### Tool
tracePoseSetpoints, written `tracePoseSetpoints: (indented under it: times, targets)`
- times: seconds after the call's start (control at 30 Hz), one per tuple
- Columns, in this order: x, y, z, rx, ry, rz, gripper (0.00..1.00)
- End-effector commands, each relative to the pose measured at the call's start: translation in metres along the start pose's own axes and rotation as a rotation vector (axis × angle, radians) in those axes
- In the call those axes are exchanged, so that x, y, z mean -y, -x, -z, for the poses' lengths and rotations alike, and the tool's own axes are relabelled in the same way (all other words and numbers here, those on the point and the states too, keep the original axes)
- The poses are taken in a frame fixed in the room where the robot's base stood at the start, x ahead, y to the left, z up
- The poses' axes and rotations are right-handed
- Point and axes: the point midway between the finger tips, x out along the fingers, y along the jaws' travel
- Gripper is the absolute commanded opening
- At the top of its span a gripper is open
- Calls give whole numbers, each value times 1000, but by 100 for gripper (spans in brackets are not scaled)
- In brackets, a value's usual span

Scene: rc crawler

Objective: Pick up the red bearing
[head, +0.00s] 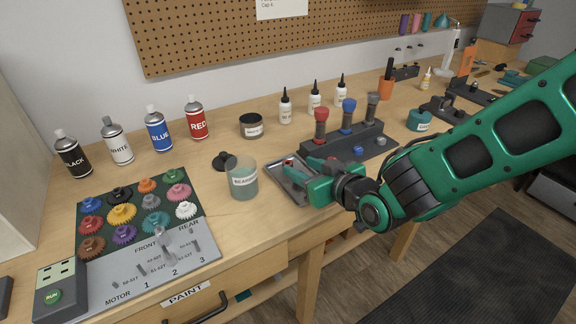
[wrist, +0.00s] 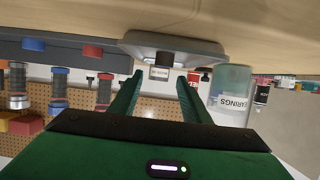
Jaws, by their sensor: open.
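A small red piece (head: 289,161), which looks like the red bearing, shows at the far left part of the metal tray (head: 277,172). My gripper (head: 307,178) is low over the tray's right side, and its green body hides part of the tray. In the wrist view, which is upside down, the two green fingers (wrist: 160,95) are apart with nothing clearly gripped between them. The tray (wrist: 205,45) shows beyond the fingertips. A dark piece (wrist: 165,58) shows near it; I cannot tell whether this is the bearing.
A jar labelled BEARINGS (head: 243,180) stands left of the tray, with a black cap (head: 222,161) behind. A dark block (head: 345,150) holding red, blue and grey-handled tools stands close on the right. Gears (head: 122,214) fill a mat at left.

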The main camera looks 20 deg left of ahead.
Motion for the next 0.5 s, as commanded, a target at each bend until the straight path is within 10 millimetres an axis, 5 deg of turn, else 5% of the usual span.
tracePoseSetpoints:
  times: [0.5]
  targets:
    - [1, -48, -7, -1, -2, -1, 43]
